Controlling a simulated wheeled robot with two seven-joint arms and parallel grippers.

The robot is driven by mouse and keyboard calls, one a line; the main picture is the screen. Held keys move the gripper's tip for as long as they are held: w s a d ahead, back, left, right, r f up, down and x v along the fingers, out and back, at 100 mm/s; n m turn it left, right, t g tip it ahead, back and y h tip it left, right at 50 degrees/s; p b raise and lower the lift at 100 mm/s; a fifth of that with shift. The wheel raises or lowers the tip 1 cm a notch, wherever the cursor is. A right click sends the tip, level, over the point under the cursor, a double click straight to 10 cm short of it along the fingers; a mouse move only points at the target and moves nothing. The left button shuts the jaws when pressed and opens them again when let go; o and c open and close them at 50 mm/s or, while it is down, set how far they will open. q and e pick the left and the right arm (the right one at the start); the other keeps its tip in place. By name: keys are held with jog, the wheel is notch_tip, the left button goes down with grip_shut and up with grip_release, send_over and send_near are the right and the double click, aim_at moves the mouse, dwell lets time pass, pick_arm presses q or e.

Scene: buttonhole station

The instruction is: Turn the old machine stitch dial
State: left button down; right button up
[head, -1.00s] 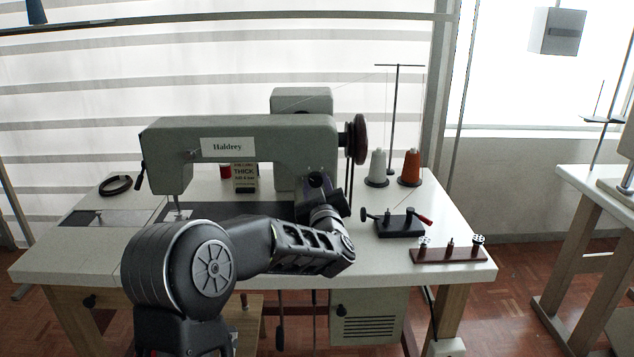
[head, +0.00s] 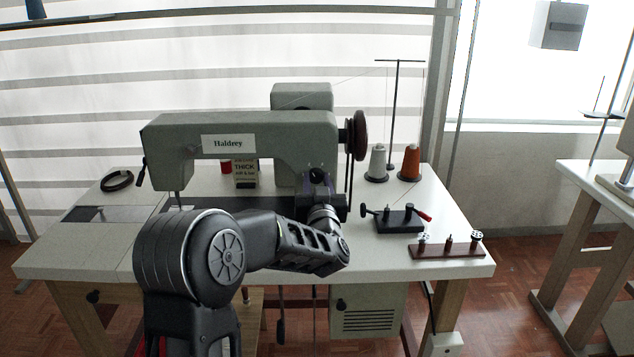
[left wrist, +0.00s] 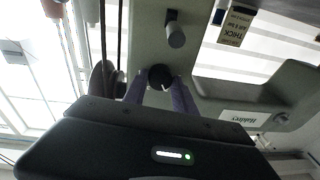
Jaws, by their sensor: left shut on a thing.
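The grey-green sewing machine (head: 260,145) with a "Haldrey" label stands on the white table. Its dark round stitch dial (head: 316,175) sits low on the right pillar. It also shows in the left wrist view (left wrist: 160,76). My left gripper (head: 318,183) is at the pillar front. In the left wrist view its two purplish fingers (left wrist: 159,92) are shut on the dial, one on each side. The dial's lower part is hidden by the gripper. My right gripper is in neither view.
A dark handwheel (head: 360,136) and belt are right of the pillar. A "THICK" card (head: 246,172) stands under the machine arm. Thread cones, a black bobbin winder (head: 398,220) and a brown rack (head: 447,250) occupy the right side. A dark knob (left wrist: 176,32) protrudes near the dial.

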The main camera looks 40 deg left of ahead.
pick_arm(q)
jog(key=c, duration=1)
grip_release()
jog(key=r+v, duration=0.1)
jog(key=v, duration=0.6)
jog(key=shift+s+d+f, duration=0.3)
jog(key=shift+f, duration=0.2)
